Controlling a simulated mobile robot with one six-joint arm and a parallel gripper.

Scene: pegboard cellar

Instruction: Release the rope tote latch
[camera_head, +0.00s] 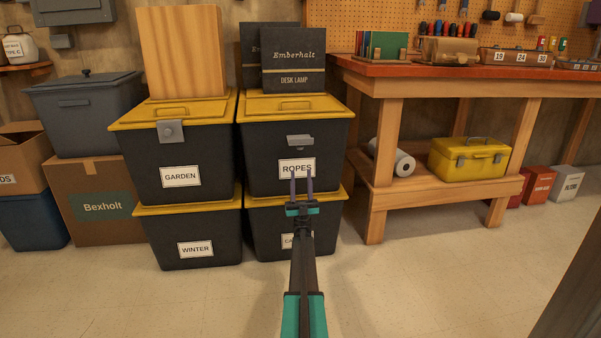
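The rope tote (257,150) is a black bin with a yellow lid (325,104) and a white label reading ROPES (297,168). It sits on another black and yellow tote. Its small grey latch (300,140) is on the front, just under the lid; it looks flatter than the latch plate on the GARDEN tote. My gripper (301,180) is in front of the label, a little below the latch. Its two dark fingers point up and stand apart, with the label showing between them and nothing held. The gripper partly hides the label of the tote below.
Black desk lamp boxes (293,62) stand on the rope tote's lid. To the left, the GARDEN tote (145,160) carries a wooden block (182,52). A wooden workbench (385,140) stands close on the right. The floor in front is clear.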

